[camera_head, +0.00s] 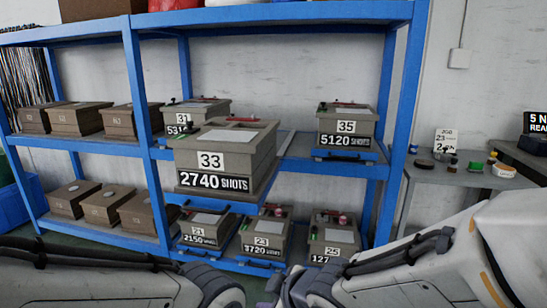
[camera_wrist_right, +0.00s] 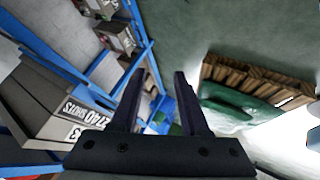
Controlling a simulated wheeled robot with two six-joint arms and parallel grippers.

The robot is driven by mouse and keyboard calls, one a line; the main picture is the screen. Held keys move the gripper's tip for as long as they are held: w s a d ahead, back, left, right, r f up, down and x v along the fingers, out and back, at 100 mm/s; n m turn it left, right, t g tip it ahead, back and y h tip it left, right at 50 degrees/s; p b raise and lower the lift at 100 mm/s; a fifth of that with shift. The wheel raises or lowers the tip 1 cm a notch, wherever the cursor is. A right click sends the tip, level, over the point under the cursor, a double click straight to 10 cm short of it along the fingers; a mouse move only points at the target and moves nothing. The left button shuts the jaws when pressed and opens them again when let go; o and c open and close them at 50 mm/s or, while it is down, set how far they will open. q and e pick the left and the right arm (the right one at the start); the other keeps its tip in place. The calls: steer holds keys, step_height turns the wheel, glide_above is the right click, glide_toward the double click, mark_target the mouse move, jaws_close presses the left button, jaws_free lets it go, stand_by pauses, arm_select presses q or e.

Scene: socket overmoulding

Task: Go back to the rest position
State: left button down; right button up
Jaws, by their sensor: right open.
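My right gripper (camera_wrist_right: 160,75) is open and empty in the right wrist view, its two dark fingers apart with nothing between them. In the head view my two forearms come in low from both sides, and their ends meet the bottom edge near the middle. My left gripper's fingers do not show. The large mould box 33 (camera_head: 225,145), labelled 2740 shots, juts forward from the middle shelf. It also shows at the left of the right wrist view (camera_wrist_right: 45,105), apart from the fingers.
A blue rack (camera_head: 137,95) holds several more boxes, including box 35 (camera_head: 347,122) at right and box 23 (camera_head: 265,232) below. A grey bench (camera_head: 445,178) with small items stands at right. Green and brown objects (camera_wrist_right: 250,85) lie right of the fingers in the wrist view.

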steer(key=s+d+f+m+g+h, duration=0.1)
steer(key=s+d+m+g+h, duration=0.2)
steer(key=s, duration=0.6)
steer(key=s+d+f+m+g+h, duration=0.15)
steer(key=s+m+g, duration=0.3)
steer(key=s, duration=0.45)
step_height(320, 180, up, 26)
steer(key=p, duration=2.6)
steer(key=shift+w+d+r+n+p, duration=0.25)
steer(key=shift+d+n+p, duration=0.1)
steer(key=shift+d, duration=0.1)
